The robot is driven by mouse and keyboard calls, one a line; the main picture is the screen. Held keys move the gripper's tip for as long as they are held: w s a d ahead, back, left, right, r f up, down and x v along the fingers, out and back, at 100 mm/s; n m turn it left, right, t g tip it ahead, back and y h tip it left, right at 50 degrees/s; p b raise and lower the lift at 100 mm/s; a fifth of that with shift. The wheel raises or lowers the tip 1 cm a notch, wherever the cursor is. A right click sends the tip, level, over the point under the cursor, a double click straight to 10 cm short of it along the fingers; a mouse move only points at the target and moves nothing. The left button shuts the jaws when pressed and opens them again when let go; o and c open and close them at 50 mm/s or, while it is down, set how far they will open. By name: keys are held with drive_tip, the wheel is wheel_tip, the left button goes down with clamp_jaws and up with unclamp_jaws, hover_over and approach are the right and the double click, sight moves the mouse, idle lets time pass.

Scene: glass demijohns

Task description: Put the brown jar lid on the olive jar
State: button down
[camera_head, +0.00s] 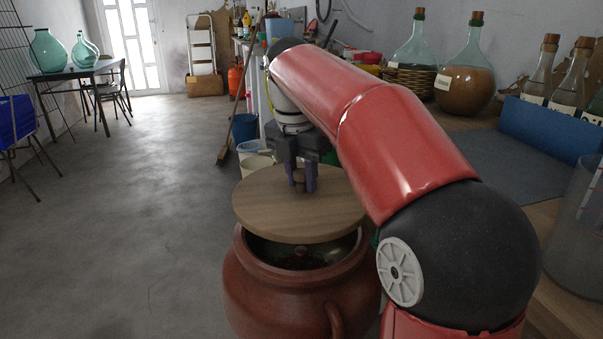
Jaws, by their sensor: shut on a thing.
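The brown jar lid (262,212) is a round wooden disc with a small knob on top. My gripper (302,184) points down and is shut on the lid's knob. The olive jar (270,294) is a big reddish-brown clay pot with a handle at its front, standing below the lid. The lid hangs above the jar's mouth, with a gap between them at the front. The dark inside of the jar shows through this gap. The back of the rim is hidden by the lid, and the right side partly by my arm.
A workbench (547,219) on the right bears a blue block (549,129), corked bottles and demijohns (465,80). Buckets (245,128) and a broom (222,154) stand behind the jar. The grey floor (150,200) on the left is clear.

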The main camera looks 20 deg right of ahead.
sight(300, 192)
drive_tip(key=shift+f+b, duration=1.5)
drive_tip(key=shift+f, duration=1.15)
drive_tip(key=shift+p, duration=0.45)
drive_tip(key=shift+f, duration=0.9)
idle(0.8)
drive_tip(key=c, duration=0.7)
unclamp_jaws()
drive_tip(key=shift+f, duration=0.1)
wheel_tip(300, 192, up, 3)
drive_tip(key=p, duration=0.2)
drive_tip(key=shift+s+a+f+p, duration=0.1)
drive_tip(key=shift+a+f+p, duration=0.05)
drive_tip(key=shift+p, duration=0.25)
drive_tip(key=shift+s+a+r, duration=0.15)
drive_tip(key=shift+r, duration=0.95)
drive_tip(key=shift+s+a+r, duration=0.1)
drive_tip(key=shift+r, duration=0.95)
